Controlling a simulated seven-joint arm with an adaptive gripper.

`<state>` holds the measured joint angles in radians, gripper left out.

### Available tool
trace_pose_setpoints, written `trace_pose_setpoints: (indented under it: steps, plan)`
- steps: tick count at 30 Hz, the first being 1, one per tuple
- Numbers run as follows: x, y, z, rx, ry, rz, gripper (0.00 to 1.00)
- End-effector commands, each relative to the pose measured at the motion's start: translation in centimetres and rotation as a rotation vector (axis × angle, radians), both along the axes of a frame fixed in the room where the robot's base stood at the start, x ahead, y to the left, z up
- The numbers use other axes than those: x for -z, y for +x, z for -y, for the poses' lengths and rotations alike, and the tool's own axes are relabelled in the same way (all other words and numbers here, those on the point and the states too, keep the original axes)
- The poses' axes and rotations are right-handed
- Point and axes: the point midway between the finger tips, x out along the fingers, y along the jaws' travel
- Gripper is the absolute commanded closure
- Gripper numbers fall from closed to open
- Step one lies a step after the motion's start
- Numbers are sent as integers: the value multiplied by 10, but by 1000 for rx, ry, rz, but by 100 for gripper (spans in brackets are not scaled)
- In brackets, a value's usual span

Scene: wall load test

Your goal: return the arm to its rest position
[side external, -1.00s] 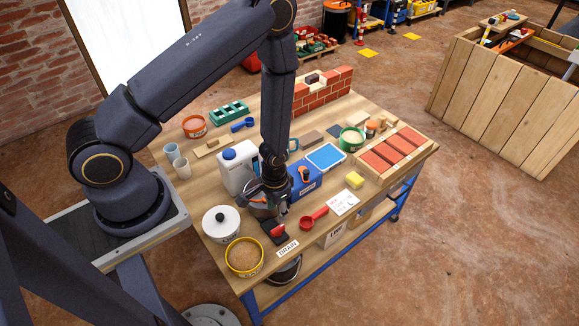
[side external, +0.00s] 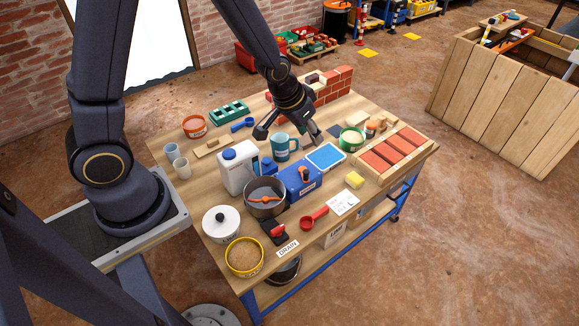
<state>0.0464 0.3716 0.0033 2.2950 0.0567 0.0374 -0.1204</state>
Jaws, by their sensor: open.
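My gripper (side external: 287,134) hangs over the back middle of the workbench (side external: 215,205), behind the teal mug and in front of the small brick wall. Its two fingers are spread apart, and nothing shows between them. One finger points left and the other points down to the right, close to the tabletop. The picture does not settle whether that finger touches anything. My arm rises from its base at the left, bends high out of the frame and comes down to the bench.
A teal mug (side external: 280,147) stands just in front of my gripper. The brick wall (side external: 335,84) is close behind it. A steel pot (side external: 265,196), a white jug (side external: 237,168) and a blue box (side external: 300,180) crowd the front. A brick tray (side external: 392,153) lies right.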

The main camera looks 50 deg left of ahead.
Motion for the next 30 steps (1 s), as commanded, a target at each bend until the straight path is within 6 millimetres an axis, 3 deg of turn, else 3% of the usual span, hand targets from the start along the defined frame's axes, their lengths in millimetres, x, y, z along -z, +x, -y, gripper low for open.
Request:
trace_pose_setpoints:
  steps: [1, 6, 9, 13, 17, 21, 24, 30]
  plan:
    - [-36, 2, -2, -5, -1, 59, 57]
    - [-131, -21, -10, -18, 2, 187, 57]
    - [-174, -49, -14, -23, 5, 240, 57]
    - [-213, -95, -17, -24, 9, 280, 57]
    - [-224, -140, -18, -18, 15, 265, 57]
    - [-207, -180, -17, 0, 19, 142, 57]
    - [-197, -192, -16, 9, 21, 69, 57]
    - [-196, -194, -16, 11, 22, 62, 57]
